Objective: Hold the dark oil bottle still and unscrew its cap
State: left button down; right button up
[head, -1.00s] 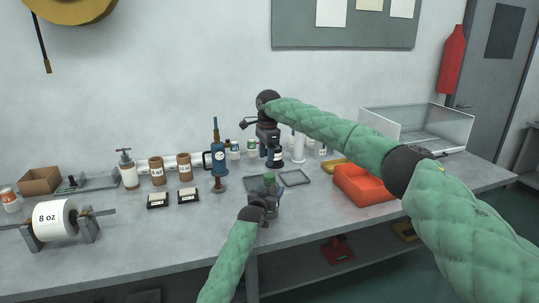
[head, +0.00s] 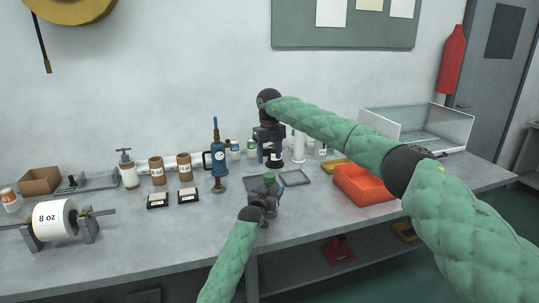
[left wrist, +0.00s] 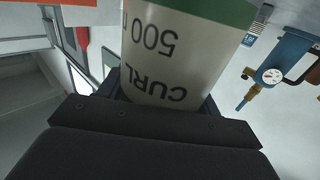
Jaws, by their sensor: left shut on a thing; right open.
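My left gripper (head: 268,200) is shut around a bottle in the lower middle of the head view. Its green top (head: 269,178) points up, and the gripper hides most of its body. In the left wrist view the bottle's white label (left wrist: 172,50) fills the top middle. It reads "CURL" and "500" upside down, with a green band at the edge. The bottle's dark colour cannot be made out. My right gripper (head: 270,155) is open and points down, just above and behind the green top in the picture. Whether it touches anything cannot be seen.
A blue pump with a gauge (head: 219,160) stands left of the grippers. Grey flat trays (head: 295,178) lie close behind the bottle, and an orange bin (head: 362,184) is to the right. Small bottles (head: 235,150) stand behind.

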aim_at(270, 175)
jog(key=shift+m, duration=1.2)
jog(key=shift+f, duration=0.15)
jog(key=shift+s+f, duration=0.1)
jog(key=shift+f, duration=3.75)
jog(key=shift+c, duration=0.2)
jog(key=c, duration=1)
jog(key=shift+o, duration=0.2)
jog(key=shift+r, duration=0.4)
jog(key=shift+r, duration=0.35)
jog(key=shift+r, duration=0.45)
